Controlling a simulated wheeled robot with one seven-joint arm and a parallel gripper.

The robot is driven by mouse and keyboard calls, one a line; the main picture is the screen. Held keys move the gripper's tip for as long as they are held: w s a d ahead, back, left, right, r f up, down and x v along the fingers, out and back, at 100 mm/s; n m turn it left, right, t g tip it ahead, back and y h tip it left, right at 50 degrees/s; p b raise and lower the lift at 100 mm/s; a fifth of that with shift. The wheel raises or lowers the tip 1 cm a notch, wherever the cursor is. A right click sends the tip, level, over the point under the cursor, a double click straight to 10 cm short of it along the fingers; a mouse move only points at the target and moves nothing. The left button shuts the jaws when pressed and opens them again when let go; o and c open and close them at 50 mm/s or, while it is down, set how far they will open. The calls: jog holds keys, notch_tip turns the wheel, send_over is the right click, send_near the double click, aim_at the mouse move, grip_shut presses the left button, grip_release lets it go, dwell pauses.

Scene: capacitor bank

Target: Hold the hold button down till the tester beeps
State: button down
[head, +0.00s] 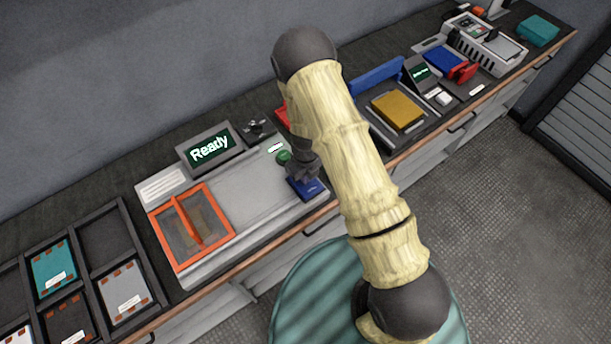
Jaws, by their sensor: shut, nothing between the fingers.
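The tester (250,200) is a grey bench unit whose dark screen (211,149) reads "Ready". A green button (284,157) with a small white label (275,148) behind it is on the right part of its top. The label is too small to read surely, so I cannot tell if this is the hold button. My gripper (302,178) is shut and empty, pointing down just right of the green button, over a blue piece (311,189) at the tester's right end. My arm hides part of this area. I cannot tell whether the fingertips touch anything.
An orange-framed clear cover (192,228) is on the tester's left part. A black knob (258,129) stands behind. A divided dark tray (87,281) with several cards lies at left. A yellow block (398,110) and other devices stand on the right. Floor is clear at right.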

jog(key=shift+s+f, duration=0.15)
jog(key=shift+f, duration=0.4)
dwell(1.9)
notch_tip(320, 180, up, 9)
jog(key=p, duration=0.7)
jog(key=shift+r, duration=0.1)
dwell(0.6)
